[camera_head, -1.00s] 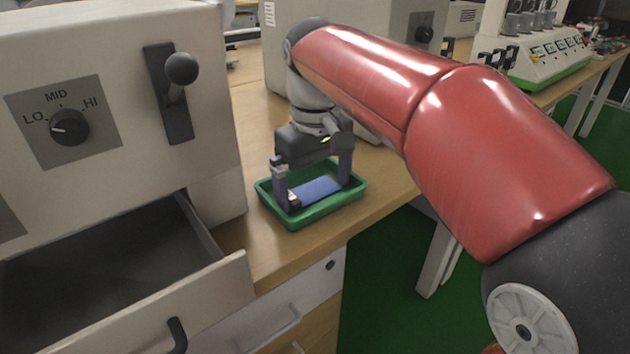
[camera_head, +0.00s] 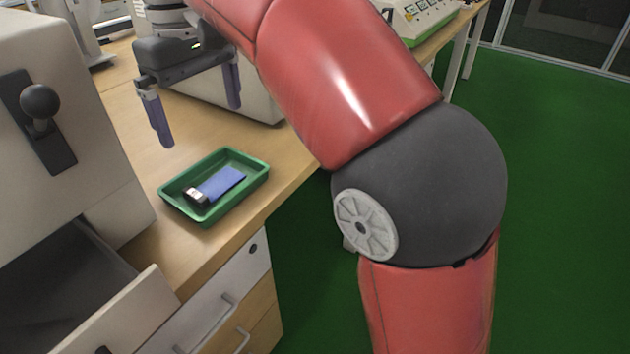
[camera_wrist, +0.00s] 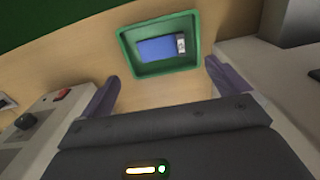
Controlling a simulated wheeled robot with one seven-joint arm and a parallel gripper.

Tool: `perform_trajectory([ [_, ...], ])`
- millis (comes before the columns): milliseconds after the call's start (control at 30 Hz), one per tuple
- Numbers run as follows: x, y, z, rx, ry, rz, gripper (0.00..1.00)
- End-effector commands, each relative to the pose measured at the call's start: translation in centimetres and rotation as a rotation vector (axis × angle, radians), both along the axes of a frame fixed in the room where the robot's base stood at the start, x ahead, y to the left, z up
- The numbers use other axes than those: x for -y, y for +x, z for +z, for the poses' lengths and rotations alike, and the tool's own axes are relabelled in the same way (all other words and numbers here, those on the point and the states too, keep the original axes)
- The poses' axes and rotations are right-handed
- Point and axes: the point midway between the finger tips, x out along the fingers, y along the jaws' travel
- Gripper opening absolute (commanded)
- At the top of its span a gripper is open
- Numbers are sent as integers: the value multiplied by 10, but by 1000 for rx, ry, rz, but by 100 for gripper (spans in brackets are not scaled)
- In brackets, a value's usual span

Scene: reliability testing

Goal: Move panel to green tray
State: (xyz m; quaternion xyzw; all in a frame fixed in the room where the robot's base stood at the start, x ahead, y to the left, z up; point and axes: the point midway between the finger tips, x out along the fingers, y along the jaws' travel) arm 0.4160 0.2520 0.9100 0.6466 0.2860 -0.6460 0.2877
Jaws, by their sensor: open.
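The blue panel (camera_head: 221,184) lies flat inside the green tray (camera_head: 256,180), with a dark and silver connector at its left end. The tray sits on the wooden bench near its front edge. My gripper (camera_head: 200,118) is open and empty, raised above and behind the tray, with its two purple fingers wide apart. In the wrist view the panel (camera_wrist: 158,48) lies in the tray (camera_wrist: 126,50) beyond my open gripper (camera_wrist: 165,85), and nothing is between the fingers.
A beige machine with a black lever (camera_head: 40,108) stands at the left, its drawer (camera_head: 130,318) pulled open. Another beige box stands behind my gripper. The bench around the tray is clear. White and wooden drawers are below the bench edge.

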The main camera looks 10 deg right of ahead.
Motion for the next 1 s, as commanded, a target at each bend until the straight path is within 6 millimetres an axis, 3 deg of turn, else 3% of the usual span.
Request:
perform_trajectory([
  [167, 18, -1, -1, 18, 14, -43, 100],
  [367, 99, -17, -22, 118, 81, -249, 100],
  [500, 159, -47, -58, 215, 130, -429, 100],
  [700, 221, -100, -126, 355, 181, -660, 100],
  [833, 242, -125, -163, 422, 198, -760, 100],
  [1000, 251, -139, -186, 462, 208, -816, 100],
])
